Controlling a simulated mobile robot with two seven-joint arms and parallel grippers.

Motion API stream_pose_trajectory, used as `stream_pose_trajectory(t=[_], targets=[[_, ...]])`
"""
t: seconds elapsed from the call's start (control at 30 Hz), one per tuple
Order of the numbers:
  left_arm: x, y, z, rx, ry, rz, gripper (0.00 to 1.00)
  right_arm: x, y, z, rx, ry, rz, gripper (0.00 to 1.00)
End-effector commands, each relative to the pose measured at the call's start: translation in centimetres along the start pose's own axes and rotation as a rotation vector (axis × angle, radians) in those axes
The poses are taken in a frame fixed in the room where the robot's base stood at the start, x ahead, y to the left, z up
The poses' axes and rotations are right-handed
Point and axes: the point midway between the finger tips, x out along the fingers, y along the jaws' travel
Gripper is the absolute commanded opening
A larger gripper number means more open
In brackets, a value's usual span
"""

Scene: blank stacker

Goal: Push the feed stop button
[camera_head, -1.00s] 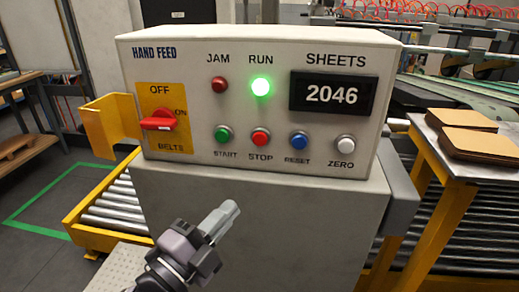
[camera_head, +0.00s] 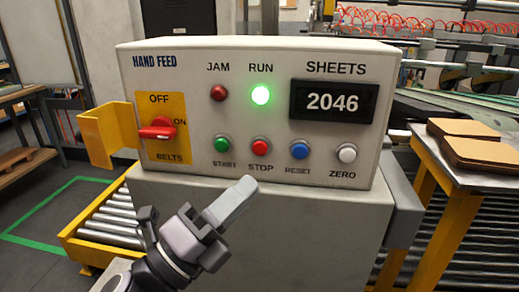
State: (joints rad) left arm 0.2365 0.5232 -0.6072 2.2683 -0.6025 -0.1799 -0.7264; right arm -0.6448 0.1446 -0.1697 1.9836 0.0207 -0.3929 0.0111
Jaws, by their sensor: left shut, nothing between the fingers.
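The red STOP button (camera_head: 260,147) is on the front of the white HAND FEED control box (camera_head: 200,65), between the green START button (camera_head: 222,144) and the blue RESET button (camera_head: 299,150). The green RUN lamp (camera_head: 260,95) is lit. The SHEETS display (camera_head: 333,101) reads 2046. My left gripper (camera_head: 246,188) is shut and empty. Its fingertips appear just below the STOP label, apart from the button in the picture. My right gripper is not in view.
A red BELTS switch (camera_head: 158,131) sits on a yellow plate at the panel's left, and a white ZERO button (camera_head: 347,153) at its right. A yellow bracket (camera_head: 103,137) juts out on the left. A side table (camera_head: 480,178) holding brown sheets stands on the right.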

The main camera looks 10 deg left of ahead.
Motion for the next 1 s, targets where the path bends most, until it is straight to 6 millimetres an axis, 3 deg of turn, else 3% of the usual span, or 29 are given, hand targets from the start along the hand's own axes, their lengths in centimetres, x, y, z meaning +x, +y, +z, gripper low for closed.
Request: stream_pose_trajectory(t=[0.5, 1.0], targets=[[4.7, 3.4, 3.4, -0.001, -0.001, 0.000, 0.00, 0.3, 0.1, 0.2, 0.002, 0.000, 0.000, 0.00], [5.5, 4.1, 4.0, -0.003, 0.000, 0.001, 0.00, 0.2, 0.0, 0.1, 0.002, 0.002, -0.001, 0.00]])
